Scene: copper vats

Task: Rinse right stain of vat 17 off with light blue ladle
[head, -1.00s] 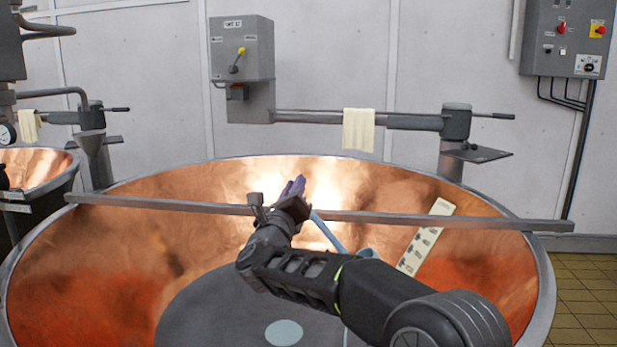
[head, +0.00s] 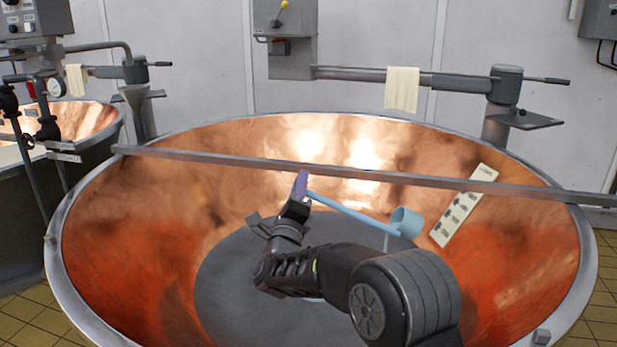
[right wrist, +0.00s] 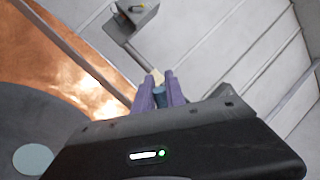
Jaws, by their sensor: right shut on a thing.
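The light blue ladle (head: 350,212) is in my right gripper (head: 301,186), its handle running right and down to a cup (head: 405,222) over the big copper vat (head: 250,135). A thin light blue streak hangs under the cup; I cannot tell whether it is liquid. In the right wrist view the purple fingers of the right gripper (right wrist: 158,90) are shut on the blue handle. Dark smudges show on the copper wall at left (head: 165,205) and toward the right (head: 410,165); I cannot tell which is the right stain. No vat number is readable. My left gripper is out of view.
A grey bar (head: 400,178) lies across the vat. A white marked strip (head: 465,205) leans on the right inner wall. A pipe arm (head: 370,76) with a cream cloth (head: 402,90) stands behind. Another vat (head: 90,118) is at far left.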

